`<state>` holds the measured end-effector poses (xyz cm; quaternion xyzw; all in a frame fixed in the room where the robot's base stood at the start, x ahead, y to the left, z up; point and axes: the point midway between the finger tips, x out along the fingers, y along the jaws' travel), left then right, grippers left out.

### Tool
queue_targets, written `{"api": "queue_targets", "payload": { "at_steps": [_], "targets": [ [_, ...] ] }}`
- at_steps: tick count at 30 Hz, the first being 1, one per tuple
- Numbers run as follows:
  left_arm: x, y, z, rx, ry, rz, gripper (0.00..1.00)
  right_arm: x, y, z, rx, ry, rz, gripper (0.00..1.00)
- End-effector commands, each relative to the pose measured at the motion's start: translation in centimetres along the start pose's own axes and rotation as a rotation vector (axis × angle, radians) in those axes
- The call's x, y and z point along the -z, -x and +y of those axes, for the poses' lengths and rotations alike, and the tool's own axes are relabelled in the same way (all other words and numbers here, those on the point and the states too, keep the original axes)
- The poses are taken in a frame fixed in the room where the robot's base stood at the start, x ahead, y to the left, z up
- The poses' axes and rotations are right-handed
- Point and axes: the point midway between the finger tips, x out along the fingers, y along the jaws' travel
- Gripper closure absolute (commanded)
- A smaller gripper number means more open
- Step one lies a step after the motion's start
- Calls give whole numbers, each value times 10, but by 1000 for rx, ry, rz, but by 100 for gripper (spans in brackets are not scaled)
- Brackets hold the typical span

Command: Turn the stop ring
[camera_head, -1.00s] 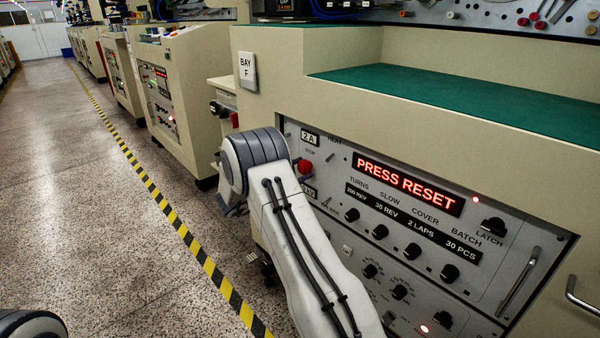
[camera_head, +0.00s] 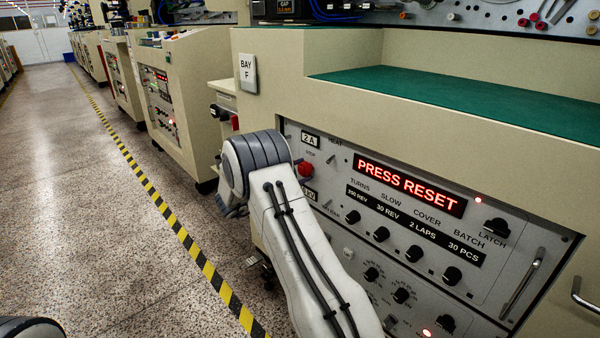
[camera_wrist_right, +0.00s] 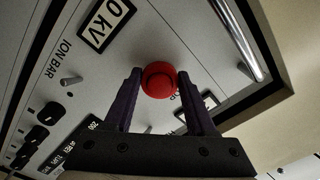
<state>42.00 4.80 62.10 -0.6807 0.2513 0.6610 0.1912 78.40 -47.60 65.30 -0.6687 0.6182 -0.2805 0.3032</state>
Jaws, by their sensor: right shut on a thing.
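The red stop ring (camera_wrist_right: 158,82) is on the grey control panel, in the middle of the right wrist view. It has a round front cap with a wider red part behind it. My right gripper (camera_wrist_right: 158,73) is shut on it, with one dark finger on each side. In the head view the red stop control (camera_head: 306,169) shows just right of my right wrist, below the STOP label. The right fingertips are hidden there behind my arm. My left gripper is not in view.
The panel has a lit PRESS RESET display (camera_head: 410,186), several black knobs (camera_head: 381,234) and a metal handle (camera_head: 522,283). A small ION BAR toggle (camera_wrist_right: 71,81) is near the gripper. A green-topped ledge (camera_head: 460,98) lies above. The floor at left is clear.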

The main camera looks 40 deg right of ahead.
Motion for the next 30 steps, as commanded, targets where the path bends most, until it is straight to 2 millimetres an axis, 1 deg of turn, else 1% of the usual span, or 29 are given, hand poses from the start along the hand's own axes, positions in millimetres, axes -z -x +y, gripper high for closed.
{"api": "queue_targets", "payload": {
  "at_steps": [1,2,3,12,16,20,27,30],
  "targets": [
    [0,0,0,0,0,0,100,0,0,1,-1,1,-1,40],
    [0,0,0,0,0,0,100,0,0,1,-1,1,-1,28],
    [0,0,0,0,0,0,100,0,0,0,-1,1,-1,14],
    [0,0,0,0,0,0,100,0,0,0,0,1,-1,14],
    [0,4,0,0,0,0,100,0,9,-2,1,2,-2,14],
    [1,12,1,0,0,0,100,1,31,-3,3,3,-4,14],
    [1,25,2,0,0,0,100,1,78,-2,2,3,-4,14],
    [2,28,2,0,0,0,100,0,92,-2,2,2,-3,14]
  ]
}}
